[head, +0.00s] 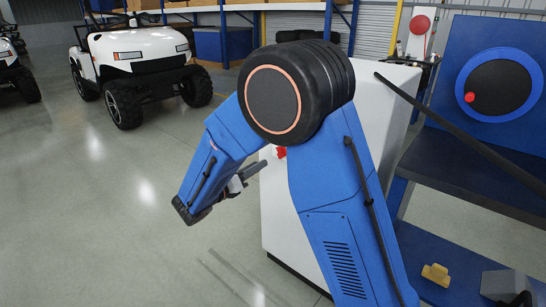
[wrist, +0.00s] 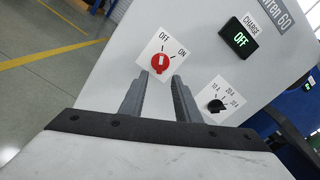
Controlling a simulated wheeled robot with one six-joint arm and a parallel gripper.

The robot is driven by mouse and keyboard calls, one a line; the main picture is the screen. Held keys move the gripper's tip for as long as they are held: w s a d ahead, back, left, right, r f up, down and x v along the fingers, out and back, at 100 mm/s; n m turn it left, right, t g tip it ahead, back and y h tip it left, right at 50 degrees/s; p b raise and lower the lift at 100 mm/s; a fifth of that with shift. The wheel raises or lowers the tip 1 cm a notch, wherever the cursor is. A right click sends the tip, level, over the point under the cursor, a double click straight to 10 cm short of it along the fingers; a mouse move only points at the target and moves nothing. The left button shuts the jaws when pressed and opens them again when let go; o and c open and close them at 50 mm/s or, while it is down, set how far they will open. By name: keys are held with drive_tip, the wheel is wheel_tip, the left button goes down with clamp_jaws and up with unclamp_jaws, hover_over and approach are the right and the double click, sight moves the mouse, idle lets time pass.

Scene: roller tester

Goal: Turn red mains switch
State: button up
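The red mains switch (wrist: 159,64) is a round red knob on a white square plate with OFF and ON printed on it. It is on the front of a white cabinet (wrist: 105,85). Its pale mark seems to point towards OFF. In the head view, part of the red switch (head: 281,152) shows beside my arm. My gripper (wrist: 160,76) is open and empty, its two grey fingers apart and pointing at the switch. In the wrist view the fingertips appear just below the knob, one on each side; I cannot tell contact. The gripper (head: 254,171) also shows in the head view.
A CHARGE display (wrist: 239,39) reads OFF in green. A black rotary knob (wrist: 215,106) with ampere marks is right of the fingers. A blue bench (head: 480,170) stands right of the cabinet. A white cart (head: 135,60) is far left; the floor between is clear.

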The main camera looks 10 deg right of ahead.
drive_tip(key=x, duration=0.9)
drive_tip(key=shift+w+d, duration=0.15)
drive_tip(key=shift+d, duration=0.1)
clamp_jaws()
